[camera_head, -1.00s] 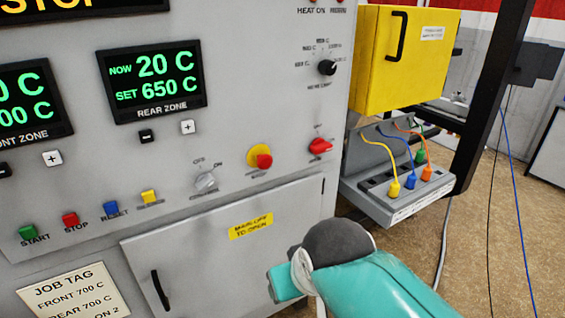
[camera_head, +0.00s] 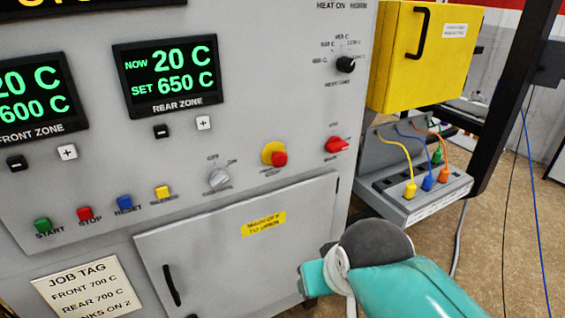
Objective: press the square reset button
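The blue square RESET button (camera_head: 124,202) is on the grey control panel, in a row at the lower left. It sits between the red STOP button (camera_head: 85,214) and a yellow button (camera_head: 162,192). The green START button (camera_head: 42,225) is at the left end of that row. My teal and dark grey arm shows at the lower right, well to the right of the RESET button. My gripper's fingers do not show.
A grey door (camera_head: 240,250) with a black handle is below the buttons. A selector knob (camera_head: 219,179), a red emergency button (camera_head: 279,158) and a red switch (camera_head: 337,144) stick out nearby. A yellow box (camera_head: 427,60) and a socket block (camera_head: 415,200) with plugged cables stand at the right.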

